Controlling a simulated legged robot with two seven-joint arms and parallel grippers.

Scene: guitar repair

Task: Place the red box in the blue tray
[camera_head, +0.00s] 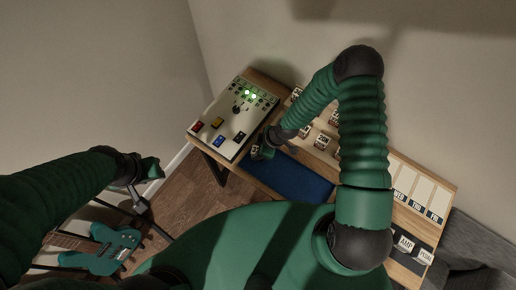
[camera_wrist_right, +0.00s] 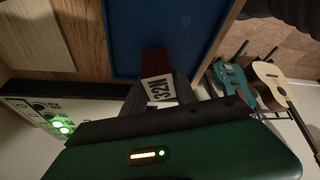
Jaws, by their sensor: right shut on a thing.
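The red box (camera_wrist_right: 155,63), dark red with a white face marked "32N", is between the fingers of my right gripper (camera_wrist_right: 160,92) in the right wrist view. That gripper is shut on it. In the head view my right gripper (camera_head: 262,149) is at the left end of the blue tray (camera_head: 300,178), and the box is hard to make out there. In the wrist view the box overlaps the near edge of the blue tray (camera_wrist_right: 195,25); its height above the tray is unclear. My left gripper (camera_head: 150,170) is away from the table at the left; its jaw opening is unclear.
A control panel (camera_head: 234,115) with coloured switches and green lights stands left of the tray. Labelled boxes (camera_head: 322,141) stand behind the tray, partly hidden by my right arm. Pale cards (camera_head: 420,190) lie farther right. A teal guitar (camera_head: 107,250) stands at lower left.

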